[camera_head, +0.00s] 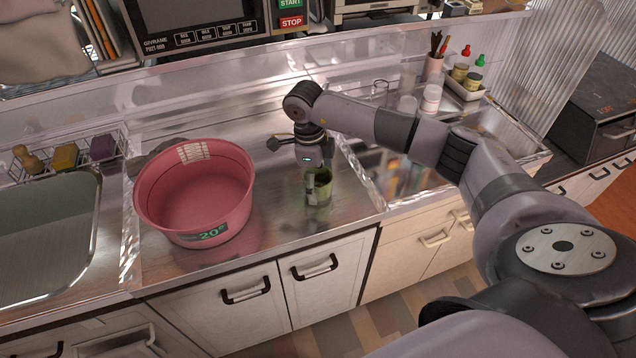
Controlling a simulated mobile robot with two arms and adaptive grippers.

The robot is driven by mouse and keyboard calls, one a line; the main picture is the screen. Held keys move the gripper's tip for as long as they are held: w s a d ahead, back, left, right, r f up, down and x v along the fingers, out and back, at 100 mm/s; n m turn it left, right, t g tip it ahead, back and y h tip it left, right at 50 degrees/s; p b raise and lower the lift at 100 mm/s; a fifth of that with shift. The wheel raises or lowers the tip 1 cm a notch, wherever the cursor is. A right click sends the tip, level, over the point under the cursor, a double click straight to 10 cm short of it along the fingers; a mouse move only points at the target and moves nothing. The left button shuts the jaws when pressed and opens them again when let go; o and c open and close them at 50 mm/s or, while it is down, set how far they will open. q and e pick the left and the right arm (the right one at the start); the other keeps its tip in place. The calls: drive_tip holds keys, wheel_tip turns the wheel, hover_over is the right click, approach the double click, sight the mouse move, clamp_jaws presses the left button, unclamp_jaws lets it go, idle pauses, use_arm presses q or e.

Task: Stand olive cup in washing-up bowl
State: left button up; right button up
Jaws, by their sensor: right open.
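The olive cup (321,190) stands upright on the steel counter, right of the washing-up bowl. The washing-up bowl (150,205) is pink-red, round and looks empty, with a green label on its front. My right gripper (313,188) points down at the cup, with a finger showing in front of the cup's near side. It is open; the far finger is hard to make out, and whether it touches the cup cannot be told. My left gripper is not in view.
A sink (48,240) lies left of the bowl, with a wire rack (70,155) of sponges behind it. A microwave (195,22) stands at the back. Jars and a utensil pot (433,68) stand at the back right. The counter between bowl and cup is clear.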

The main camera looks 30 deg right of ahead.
drive_tip(key=shift+c, duration=0.4)
drive_tip(key=c, duration=1.3)
drive_tip(key=shift+c, duration=0.8)
drive_tip(key=shift+r, duration=0.1)
